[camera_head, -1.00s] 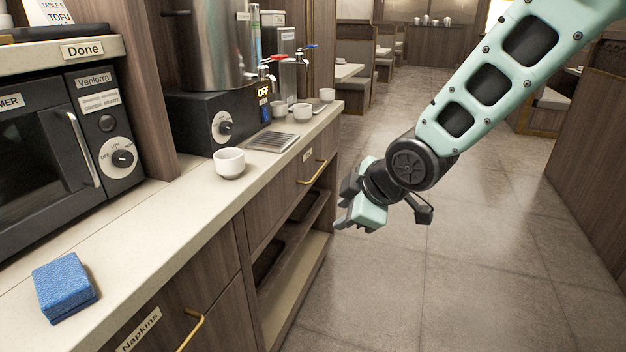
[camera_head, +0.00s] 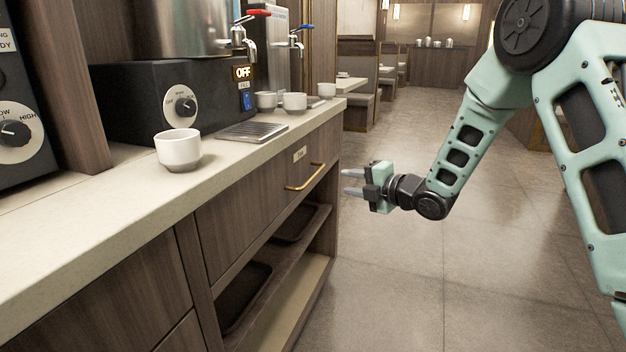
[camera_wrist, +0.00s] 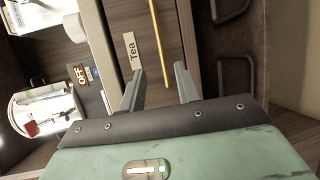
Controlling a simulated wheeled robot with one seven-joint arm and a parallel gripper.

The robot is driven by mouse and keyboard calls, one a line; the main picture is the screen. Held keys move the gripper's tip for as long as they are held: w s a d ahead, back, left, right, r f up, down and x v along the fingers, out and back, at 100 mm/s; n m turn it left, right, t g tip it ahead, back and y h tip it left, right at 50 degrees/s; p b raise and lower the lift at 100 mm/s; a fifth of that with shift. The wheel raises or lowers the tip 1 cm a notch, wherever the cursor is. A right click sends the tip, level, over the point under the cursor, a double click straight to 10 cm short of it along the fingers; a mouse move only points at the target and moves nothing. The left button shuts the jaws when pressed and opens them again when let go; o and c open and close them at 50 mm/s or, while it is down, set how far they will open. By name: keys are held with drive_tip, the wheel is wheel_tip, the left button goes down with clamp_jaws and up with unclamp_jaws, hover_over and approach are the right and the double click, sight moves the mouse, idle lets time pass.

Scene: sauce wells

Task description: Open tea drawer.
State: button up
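The tea drawer (camera_head: 262,202) is a dark wood front under the counter, and it looks shut. Its brass bar handle (camera_head: 305,178) is on the right part of the front, beside a small label (camera_head: 300,154). In the wrist view the label reads "Tea" (camera_wrist: 131,51), and the brass handle (camera_wrist: 158,40) runs up and down between the finger directions. My gripper (camera_head: 352,182) is open and empty, to the right of the handle and apart from it, with its fingers pointing at the drawer. In the wrist view the two fingers of my gripper (camera_wrist: 160,85) are spread.
White cups (camera_head: 178,150) and a metal drip tray (camera_head: 253,131) stand on the counter (camera_head: 110,205). A black dispenser base (camera_head: 130,95) is behind them. Open shelves with dark trays (camera_head: 245,295) are below the drawer. The tiled floor (camera_head: 400,290) right of the cabinet is clear.

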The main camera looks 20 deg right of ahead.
sight(314, 174)
drive_tip(key=b+x, duration=0.1)
drive_tip(key=x, duration=1.2)
drive_tip(key=shift+w+a+f, duration=0.1)
drive_tip(key=shift+w+a, duration=0.05)
drive_tip(key=shift+w, duration=0.1)
clamp_jaws()
